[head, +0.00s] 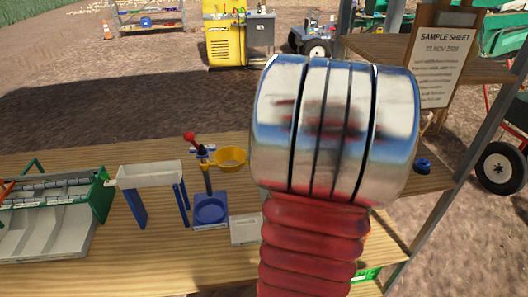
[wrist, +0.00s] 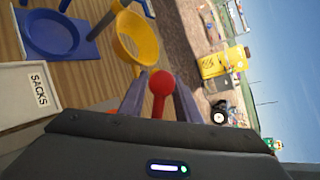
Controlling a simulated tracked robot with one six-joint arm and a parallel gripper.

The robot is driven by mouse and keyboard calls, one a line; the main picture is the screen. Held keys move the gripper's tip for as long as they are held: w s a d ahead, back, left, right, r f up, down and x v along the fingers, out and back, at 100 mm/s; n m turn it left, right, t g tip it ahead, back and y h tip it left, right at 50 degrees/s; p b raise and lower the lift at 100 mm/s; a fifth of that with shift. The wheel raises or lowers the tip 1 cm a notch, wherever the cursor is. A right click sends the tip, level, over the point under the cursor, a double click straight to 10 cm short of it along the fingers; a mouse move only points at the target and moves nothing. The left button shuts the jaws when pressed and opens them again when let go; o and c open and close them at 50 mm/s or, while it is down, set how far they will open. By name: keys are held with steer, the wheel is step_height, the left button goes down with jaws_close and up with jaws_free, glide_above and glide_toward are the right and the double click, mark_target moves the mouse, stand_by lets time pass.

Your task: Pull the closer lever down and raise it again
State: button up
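The closer (head: 208,180) is a dark upright post on a blue base on the table. Its lever ends in a red ball knob (head: 189,137), which stands raised at the upper left. In the head view my arm hides the gripper.
A white SACKS tray (wrist: 28,92) lies beside the closer's blue base. A pale trough on blue legs (head: 150,174) and a green-sided machine (head: 102,195) stand to the left. A sample sheet board (head: 440,60) stands on the right-hand shelf. Bare table lies in front.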

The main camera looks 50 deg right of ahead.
steer(key=v, duration=1.3)
steer(key=shift+s+a, duration=0.2)
steer(key=shift+s, duration=0.2)
